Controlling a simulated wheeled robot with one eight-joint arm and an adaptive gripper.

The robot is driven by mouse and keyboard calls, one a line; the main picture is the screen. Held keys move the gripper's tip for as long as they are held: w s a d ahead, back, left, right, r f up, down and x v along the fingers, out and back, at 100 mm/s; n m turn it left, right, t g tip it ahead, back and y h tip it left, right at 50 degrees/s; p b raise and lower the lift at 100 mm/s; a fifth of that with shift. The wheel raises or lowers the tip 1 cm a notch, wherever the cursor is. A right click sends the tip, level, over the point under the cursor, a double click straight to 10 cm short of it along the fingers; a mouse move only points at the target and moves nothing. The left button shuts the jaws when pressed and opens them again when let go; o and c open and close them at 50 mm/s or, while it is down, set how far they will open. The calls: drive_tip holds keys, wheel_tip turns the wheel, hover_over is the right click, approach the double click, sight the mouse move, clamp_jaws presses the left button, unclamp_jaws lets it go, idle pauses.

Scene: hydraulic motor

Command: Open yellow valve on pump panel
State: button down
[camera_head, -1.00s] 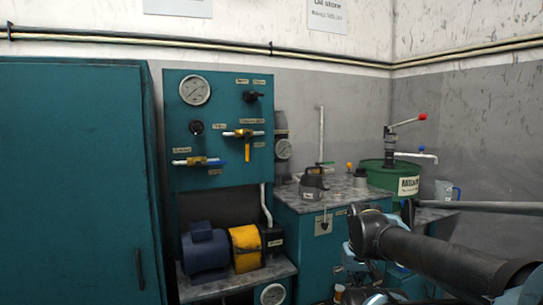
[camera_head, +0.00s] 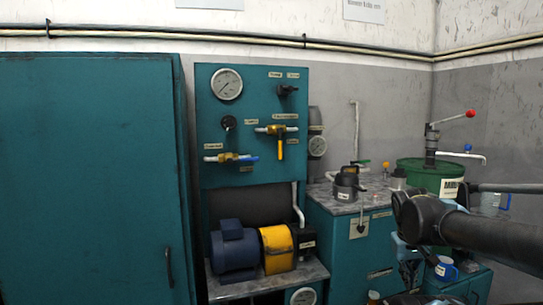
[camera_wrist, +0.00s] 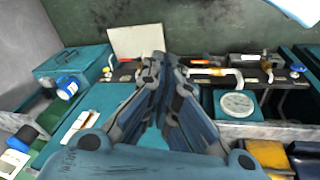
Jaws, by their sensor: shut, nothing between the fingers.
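The teal pump panel (camera_head: 251,178) stands upright in the middle of the head view. The yellow valve handle (camera_head: 281,149) hangs straight down from a brass valve on a short pipe at the panel's right side. A second valve with a blue handle (camera_head: 246,158) sits lower left, its handle lying level. My gripper (camera_wrist: 163,62) shows in the wrist view with its fingers shut and nothing between them. It is apart from the panel. My arm is at the lower right of the head view, well right of the yellow valve. I cannot make out the yellow valve in the wrist view.
A teal cabinet (camera_head: 90,180) fills the left. A blue motor (camera_head: 234,249) and yellow coupling cover (camera_head: 277,249) sit below the panel. A teal bench (camera_head: 345,250) and green drum (camera_head: 425,176) stand between panel and arm. A blue-capped jar (camera_wrist: 68,88) shows in the wrist view.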

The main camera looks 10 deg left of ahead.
drive_tip(key=w+a+r+n+t+h, duration=0.3)
drive_tip(key=w+a+r+n, duration=0.15)
drive_tip(key=w+r, duration=0.55)
drive_tip(key=n+t+y, duration=0.4)
drive_tip(key=n+t, duration=0.7)
drive_tip(key=t, duration=0.1)
approach(280, 145)
drive_tip(key=s+a+f, duration=0.3)
drive_tip(key=s+a, duration=0.3)
drive_tip(key=shift+w, duration=0.15)
drive_tip(key=w+d, duration=0.3)
drive_tip(key=w, duration=0.9)
drive_tip(key=shift+w+d, duration=0.15)
drive_tip(key=shift+w, duration=0.15)
